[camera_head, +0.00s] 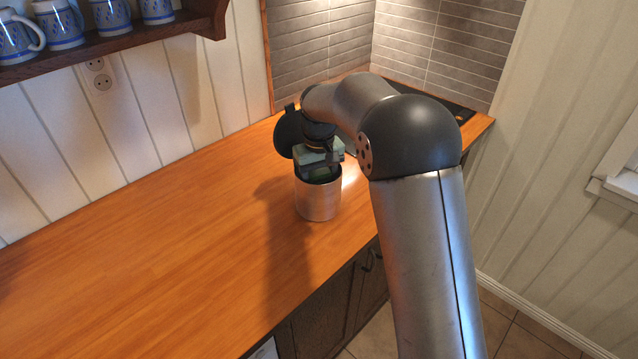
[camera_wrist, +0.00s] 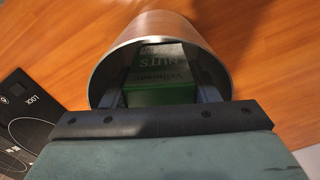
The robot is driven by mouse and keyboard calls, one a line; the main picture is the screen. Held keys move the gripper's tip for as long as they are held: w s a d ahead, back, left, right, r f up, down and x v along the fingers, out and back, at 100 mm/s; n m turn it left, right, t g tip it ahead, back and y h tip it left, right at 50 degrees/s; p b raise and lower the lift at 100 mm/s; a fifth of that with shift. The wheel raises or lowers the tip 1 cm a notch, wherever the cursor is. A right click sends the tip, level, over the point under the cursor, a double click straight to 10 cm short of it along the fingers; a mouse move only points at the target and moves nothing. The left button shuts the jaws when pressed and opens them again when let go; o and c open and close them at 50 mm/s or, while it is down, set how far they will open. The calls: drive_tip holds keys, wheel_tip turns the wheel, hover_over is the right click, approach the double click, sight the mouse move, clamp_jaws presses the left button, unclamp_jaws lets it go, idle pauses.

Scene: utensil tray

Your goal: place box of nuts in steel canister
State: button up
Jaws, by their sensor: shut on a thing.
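The steel canister (camera_head: 318,200) stands upright on the wooden counter, near its front edge. My gripper (camera_head: 320,170) points down over the canister's open top. In the wrist view, the gripper (camera_wrist: 165,98) has its fingers reaching past the rim of the canister (camera_wrist: 150,24). It is shut on the green box of nuts (camera_wrist: 162,75), whose printed face reads "NUTS". The box shows inside the canister's mouth, between the fingers. Its lower end and the canister floor are hidden, so I cannot tell whether it touches the bottom.
The wooden counter (camera_head: 150,270) is clear to the left of the canister. A black cooktop (camera_head: 450,108) lies at the far right end and also shows in the wrist view (camera_wrist: 28,110). A shelf (camera_head: 130,38) with several blue-patterned mugs hangs at upper left.

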drive_tip(key=shift+f, duration=0.75)
drive_tip(key=shift+f, duration=0.15)
drive_tip(key=o, duration=0.8)
wheel_tip(320, 180, up, 11)
drive_tip(key=shift+b, duration=0.3)
drive_tip(key=shift+s+d+r, duration=0.1)
drive_tip(key=shift+r, duration=0.65)
